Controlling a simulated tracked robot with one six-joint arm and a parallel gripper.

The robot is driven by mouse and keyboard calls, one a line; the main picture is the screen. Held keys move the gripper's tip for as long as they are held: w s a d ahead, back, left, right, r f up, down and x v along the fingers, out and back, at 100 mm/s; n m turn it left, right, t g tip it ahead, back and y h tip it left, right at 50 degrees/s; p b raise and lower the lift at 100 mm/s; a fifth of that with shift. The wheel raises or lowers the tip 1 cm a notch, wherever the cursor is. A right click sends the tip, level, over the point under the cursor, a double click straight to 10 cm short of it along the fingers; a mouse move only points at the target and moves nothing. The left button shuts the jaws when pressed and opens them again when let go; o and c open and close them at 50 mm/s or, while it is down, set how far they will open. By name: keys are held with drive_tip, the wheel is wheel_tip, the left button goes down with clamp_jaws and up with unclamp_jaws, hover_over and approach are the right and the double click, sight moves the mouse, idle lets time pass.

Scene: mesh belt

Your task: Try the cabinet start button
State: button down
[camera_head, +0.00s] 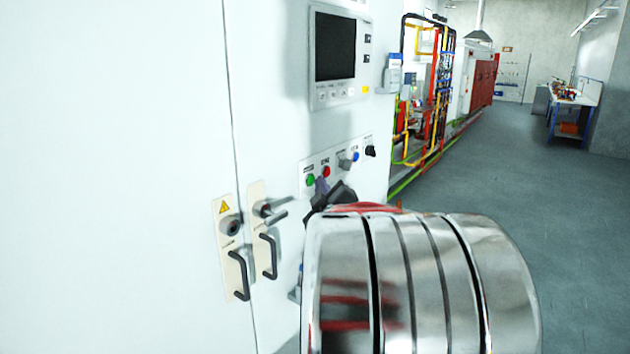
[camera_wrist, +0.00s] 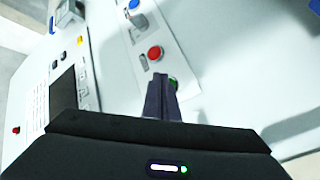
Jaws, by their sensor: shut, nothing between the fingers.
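The white cabinet (camera_head: 270,80) fills the left of the head view. Its button strip carries a green button (camera_head: 310,181), at the left end, and a red button (camera_head: 326,172) beside it. My gripper (camera_head: 321,187) is shut and empty, with its fingertips just right of and below the green button. In the wrist view the shut fingers (camera_wrist: 161,97) point at the strip, and the green button (camera_wrist: 174,83) shows partly behind the fingertips. The red button (camera_wrist: 155,53) is clear beyond them. I cannot tell whether the fingertips touch the green button.
A grey switch (camera_head: 345,163), a blue button (camera_head: 355,156) and a black knob (camera_head: 370,151) continue the strip. A dark screen (camera_head: 335,46) is above. Door handles (camera_head: 268,256) and a lever protrude lower left. Open grey floor (camera_head: 500,170) lies right.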

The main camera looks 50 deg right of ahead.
drive_tip(key=shift+s, duration=0.4)
drive_tip(key=shift+s, duration=0.1)
drive_tip(key=s, duration=0.4)
drive_tip(key=shift+s+d, duration=0.25)
drive_tip(key=shift+s, duration=0.15)
idle(0.5)
idle(0.4)
